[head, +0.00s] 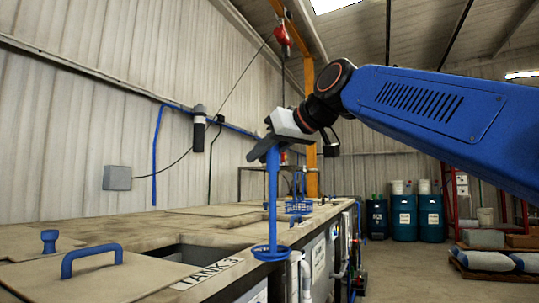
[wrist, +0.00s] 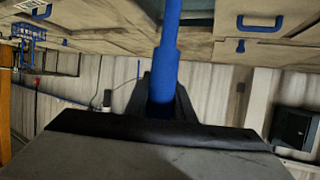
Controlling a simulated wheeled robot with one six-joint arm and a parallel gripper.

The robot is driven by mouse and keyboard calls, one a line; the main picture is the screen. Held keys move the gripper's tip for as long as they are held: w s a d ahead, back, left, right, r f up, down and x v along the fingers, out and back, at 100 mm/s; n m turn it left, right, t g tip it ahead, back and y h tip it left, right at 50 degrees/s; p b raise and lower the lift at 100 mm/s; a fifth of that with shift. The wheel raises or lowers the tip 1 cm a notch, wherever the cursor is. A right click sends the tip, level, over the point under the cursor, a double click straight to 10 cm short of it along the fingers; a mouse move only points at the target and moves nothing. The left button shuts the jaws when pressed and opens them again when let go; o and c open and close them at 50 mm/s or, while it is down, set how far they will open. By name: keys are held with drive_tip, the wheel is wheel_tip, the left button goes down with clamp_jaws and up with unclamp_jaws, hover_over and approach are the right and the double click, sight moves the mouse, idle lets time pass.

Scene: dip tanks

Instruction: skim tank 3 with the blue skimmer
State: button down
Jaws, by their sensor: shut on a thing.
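My gripper (head: 268,149) is shut on the blue skimmer (head: 272,200), near the top of its upright handle. Its round, shallow head hangs at the lower end, at the right of the tank 3 opening (head: 203,254) in the picture, by the bench's front edge. I cannot tell how far above the top it is. The tank 3 label (head: 210,273) is on the rim in front of the opening. In the wrist view the blue handle (wrist: 168,45) rises between the dark fingers (wrist: 160,100); the skimmer's head is out of that view.
A lid (head: 100,285) with a blue handle lies left of the opening, with a blue knob (head: 49,240) behind it. A blue wire basket (head: 298,205) is farther along the bench. Pipes (head: 340,265) run along the bench front. Blue drums (head: 404,218) stand far right.

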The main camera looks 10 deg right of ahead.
drive_tip(key=w+a, duration=1.5)
drive_tip(key=a, duration=0.5)
wheel_tip(320, 180, down, 17)
drive_tip(key=shift+d+r, duration=0.15)
drive_tip(key=shift+d, duration=0.15)
idle(0.9)
